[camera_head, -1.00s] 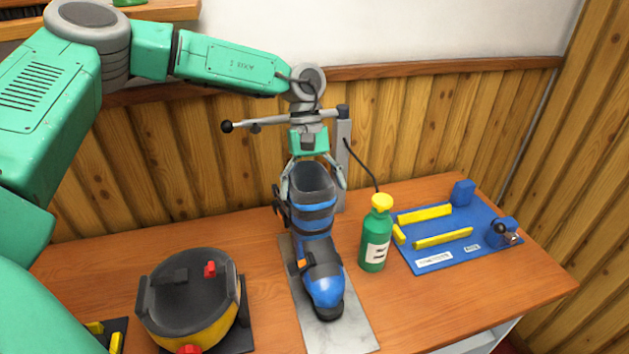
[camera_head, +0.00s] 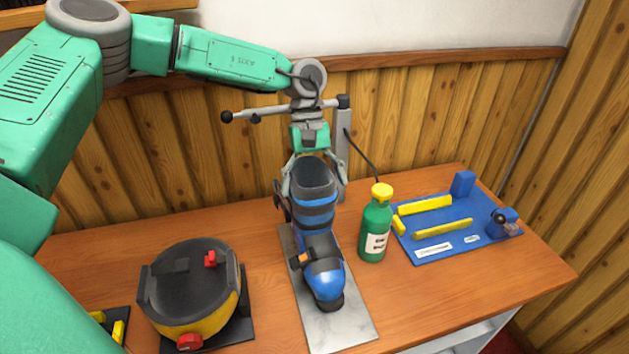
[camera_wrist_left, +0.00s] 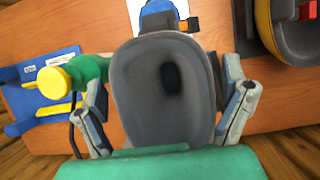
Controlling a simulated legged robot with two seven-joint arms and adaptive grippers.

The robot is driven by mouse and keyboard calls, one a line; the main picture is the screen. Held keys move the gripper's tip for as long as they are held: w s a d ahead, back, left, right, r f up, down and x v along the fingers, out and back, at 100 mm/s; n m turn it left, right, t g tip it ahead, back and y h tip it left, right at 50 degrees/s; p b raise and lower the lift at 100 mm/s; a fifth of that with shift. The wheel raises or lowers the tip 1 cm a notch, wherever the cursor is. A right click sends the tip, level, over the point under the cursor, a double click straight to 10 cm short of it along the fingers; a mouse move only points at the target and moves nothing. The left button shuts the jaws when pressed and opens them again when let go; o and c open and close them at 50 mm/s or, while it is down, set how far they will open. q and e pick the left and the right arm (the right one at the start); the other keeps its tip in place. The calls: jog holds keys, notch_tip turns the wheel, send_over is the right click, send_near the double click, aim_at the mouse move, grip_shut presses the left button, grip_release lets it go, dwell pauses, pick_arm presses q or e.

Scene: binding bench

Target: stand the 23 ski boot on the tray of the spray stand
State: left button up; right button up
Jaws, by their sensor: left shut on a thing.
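The ski boot (camera_head: 318,215) is dark grey and blue with an orange buckle part, and no size number is readable on it. It is upright, toe toward me, over the pale grey plate (camera_head: 345,328) of the spray stand (camera_head: 343,130). I cannot tell whether its sole touches the plate. My left gripper (camera_head: 313,182) is shut on the boot's upper cuff from above, one finger on each side. In the left wrist view the boot's opening (camera_wrist_left: 165,90) lies between the fingers (camera_wrist_left: 165,112). My right gripper is not in view.
A green bottle with a yellow cap (camera_head: 376,225) stands close right of the boot. A blue board with yellow bars (camera_head: 460,232) lies farther right. A round black and yellow device (camera_head: 190,290) stands left of the plate. The stand's horizontal bar (camera_head: 270,114) is behind my gripper.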

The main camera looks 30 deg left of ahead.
pick_arm(q)
jog(key=shift+d+r, duration=0.15)
jog(key=shift+d, duration=0.1)
jog(key=shift+a+f, duration=0.15)
jog(key=shift+f, duration=0.05)
jog(key=o, duration=1.4)
jog(key=v, duration=0.7)
jog(key=shift+a+r, duration=0.1)
jog(key=shift+r, duration=0.05)
